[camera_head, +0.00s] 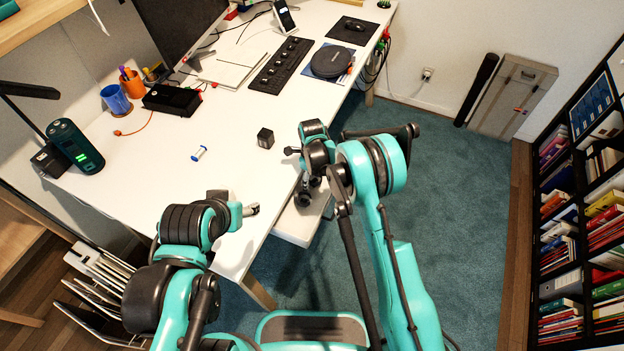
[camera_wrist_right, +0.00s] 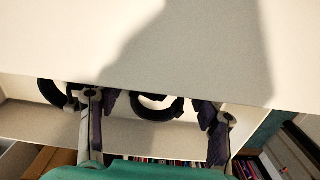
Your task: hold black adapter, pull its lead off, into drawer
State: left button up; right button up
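A small black cube that looks like the adapter (camera_head: 265,138) sits on the white desk near its right edge. I cannot make out a lead on it. The drawer (camera_head: 297,226) is pulled out below the desk edge. My right gripper (camera_head: 304,188) is at the desk edge over the drawer, apart from the cube. In the right wrist view its two fingers (camera_wrist_right: 155,126) are spread with nothing clearly gripped, and black curved pieces show around them. My left gripper (camera_head: 248,210) is low over the front of the desk; its opening is unclear.
A blue-white cylinder (camera_head: 199,153) lies left of the cube. A green speaker (camera_head: 76,146), a black box (camera_head: 172,100) and pen cups stand farther left. A keyboard (camera_head: 280,65) and round black device (camera_head: 332,61) lie behind. The desk around the cube is clear. A bookshelf (camera_head: 585,200) stands right.

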jog(key=shift+r, duration=0.2)
notch_tip(320, 180, up, 11)
jog(key=p, duration=0.4)
jog(key=s+d+r+n+t, duration=0.2)
jog(key=s+d+r+n, duration=0.3)
jog(key=r, duration=0.5)
jog(key=s+d+r+n+t, duration=0.1)
jog(key=s+d+r+n, duration=0.4)
jog(key=r, duration=0.5)
jog(key=s+d+n+t, duration=0.1)
jog(key=s+d+n, duration=0.2)
jog(key=s, duration=0.3)
jog(key=s+d+r+n+t, duration=0.1)
jog(key=s+d+n, duration=0.2)
jog(key=s+n, duration=0.2)
jog(key=s+d+r+n+t, duration=0.1)
jog(key=s+d+n+t, duration=0.1)
jog(key=s+n, duration=0.3)
jog(key=shift+s+d+r, duration=0.15)
jog(key=shift+s+d, duration=0.6)
jog(key=shift+s, duration=0.2)
